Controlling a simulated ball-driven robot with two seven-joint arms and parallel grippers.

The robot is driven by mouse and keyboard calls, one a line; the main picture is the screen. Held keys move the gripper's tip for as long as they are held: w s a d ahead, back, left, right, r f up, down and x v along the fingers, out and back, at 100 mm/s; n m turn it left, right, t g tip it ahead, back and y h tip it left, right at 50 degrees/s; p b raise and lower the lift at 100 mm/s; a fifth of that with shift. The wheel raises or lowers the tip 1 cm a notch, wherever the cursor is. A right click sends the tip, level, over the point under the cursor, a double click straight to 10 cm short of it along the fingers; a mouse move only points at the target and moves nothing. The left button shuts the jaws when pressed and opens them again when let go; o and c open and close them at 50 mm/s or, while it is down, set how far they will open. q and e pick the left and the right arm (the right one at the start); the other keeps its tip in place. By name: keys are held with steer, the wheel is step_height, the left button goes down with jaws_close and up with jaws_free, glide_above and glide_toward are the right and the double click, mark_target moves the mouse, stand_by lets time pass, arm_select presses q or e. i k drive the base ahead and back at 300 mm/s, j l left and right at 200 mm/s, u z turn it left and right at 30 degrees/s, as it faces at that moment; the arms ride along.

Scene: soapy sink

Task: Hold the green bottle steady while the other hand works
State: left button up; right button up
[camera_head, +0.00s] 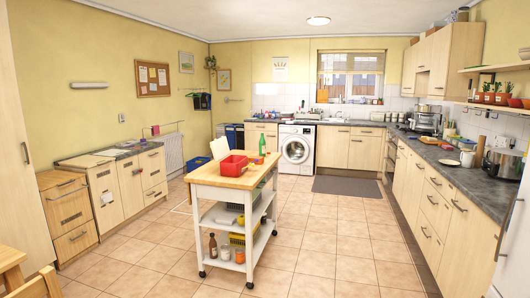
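The green bottle (262,146) stands upright on the wooden top of the white trolley (215,178), near its far right part. It is small in the head view, and nothing is seen holding it. A red tub (234,166) sits beside it, nearer to me on the same top. The sink lies on the far counter below the window, too small to make out what is in it. Neither of my grippers is in view.
The trolley stands on the tiled floor (160,262) with clear floor around it. Its lower shelves carry a brown bottle (213,247) and several containers. A long counter (460,180) runs along the right. A wooden table (12,262) edges in at lower left.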

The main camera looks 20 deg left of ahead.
mark_target(262, 144)
steer(key=i+j+u, duration=0.35)
steer(key=i+j, duration=0.15)
steer(key=i, duration=1.3)
steer(key=i+u, duration=0.3)
steer(key=i, duration=1.5)
steer(key=i+l+u, duration=0.1)
steer(key=u, duration=1.05)
steer(key=i+l+u, duration=0.15)
steer(key=l+u, duration=0.2)
steer(key=l, duration=0.25)
steer(key=l+u, duration=0.35)
steer(key=l, duration=0.25)
steer(key=l+u, duration=0.35)
steer(key=l, duration=0.9)
steer(key=k+l+u, duration=0.1)
steer(key=l, duration=1.25)
steer(key=k+l, duration=0.15)
steer(key=l, duration=0.5)
steer(key=u, duration=0.05)
